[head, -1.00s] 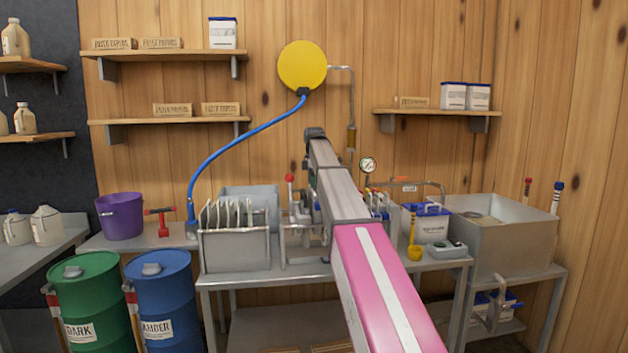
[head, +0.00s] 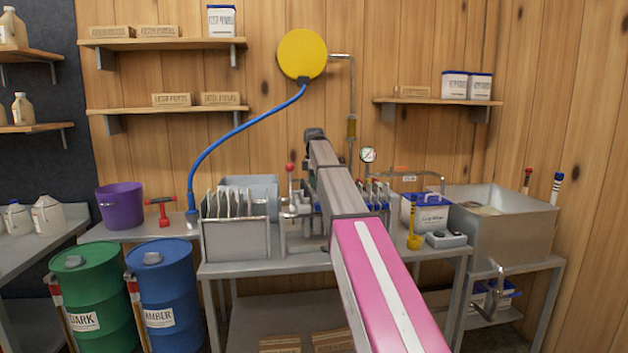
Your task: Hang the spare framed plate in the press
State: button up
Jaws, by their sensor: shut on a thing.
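The press (head: 298,232) stands in the middle of the grey bench, a metal frame with a red-knobbed lever at its left. My arm crosses in front of it and hides its middle. Dark and bluish plate edges (head: 376,194) show just right of my arm. Several pale framed plates (head: 228,203) stand upright in a grey open-topped bin (head: 236,241) left of the press. My arm reaches out over the press, and its far end hides my gripper. I cannot see the fingers or anything in them.
A pressure gauge (head: 368,155) rises behind the press. A blue-lidded tub (head: 427,213), a yellow ladle (head: 414,238) and a steel sink (head: 510,237) are to the right. A red tool (head: 161,212), purple bucket (head: 121,205) and blue hose (head: 217,145) are left. Two drums (head: 164,297) stand front left.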

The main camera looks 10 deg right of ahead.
jog(key=shift+f, duration=0.5)
jog(key=o, duration=1.7)
jog(key=shift+r, duration=0.15)
jog(key=shift+r, duration=3.9)
